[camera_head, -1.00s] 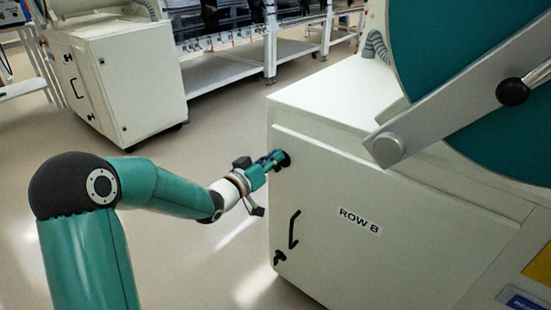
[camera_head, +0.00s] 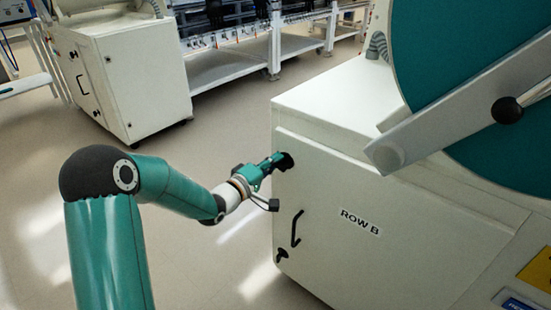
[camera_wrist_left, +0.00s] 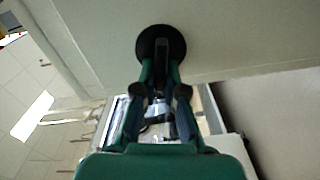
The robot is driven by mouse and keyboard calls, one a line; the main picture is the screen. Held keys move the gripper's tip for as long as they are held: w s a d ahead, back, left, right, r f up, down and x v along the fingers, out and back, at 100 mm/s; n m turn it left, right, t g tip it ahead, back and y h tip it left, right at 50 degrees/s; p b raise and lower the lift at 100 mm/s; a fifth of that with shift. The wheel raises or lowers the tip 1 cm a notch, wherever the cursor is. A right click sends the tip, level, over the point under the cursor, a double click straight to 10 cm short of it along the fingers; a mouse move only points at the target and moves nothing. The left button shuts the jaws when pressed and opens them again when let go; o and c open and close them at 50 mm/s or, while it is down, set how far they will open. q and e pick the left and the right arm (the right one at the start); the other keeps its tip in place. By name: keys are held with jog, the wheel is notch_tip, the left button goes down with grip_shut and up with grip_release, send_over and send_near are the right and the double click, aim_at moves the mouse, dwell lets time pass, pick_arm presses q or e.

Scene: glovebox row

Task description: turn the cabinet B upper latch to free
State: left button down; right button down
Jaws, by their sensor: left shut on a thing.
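Cabinet B (camera_head: 400,225) is a white cabinet with a "ROW B" label on its door. Its upper latch (camera_head: 287,160) is a black round knob near the top left of the door. In the left wrist view the upper latch (camera_wrist_left: 161,42) shows as a black disc with a raised grip bar. My left gripper (camera_head: 275,163) is at the latch, its fingers (camera_wrist_left: 161,72) shut on the bar from both sides. The fingertips partly hide the bar, so its exact angle is hard to tell. My right gripper is not in view.
A black door handle (camera_head: 296,228) and a lower latch (camera_head: 282,256) sit below on the same door. A grey lever arm with a black knob (camera_head: 507,110) crosses the teal round port above. Another white cabinet (camera_head: 140,80) stands back left. The floor between is clear.

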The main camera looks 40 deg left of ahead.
pick_arm(q)
jog(key=shift+a+f+n+p, duration=0.1)
jog(key=shift+f+n+p, duration=0.1)
jog(key=shift+n, duration=0.45)
jog(key=shift+a+f+n+p, duration=0.1)
jog(key=shift+n+p, duration=0.05)
jog(key=shift+n, duration=0.5)
jog(key=c, duration=1.2)
grip_release()
jog(key=shift+f, duration=0.1)
jog(key=shift+c, duration=0.2)
jog(key=s, duration=1.2)
jog(key=shift+a, duration=0.4)
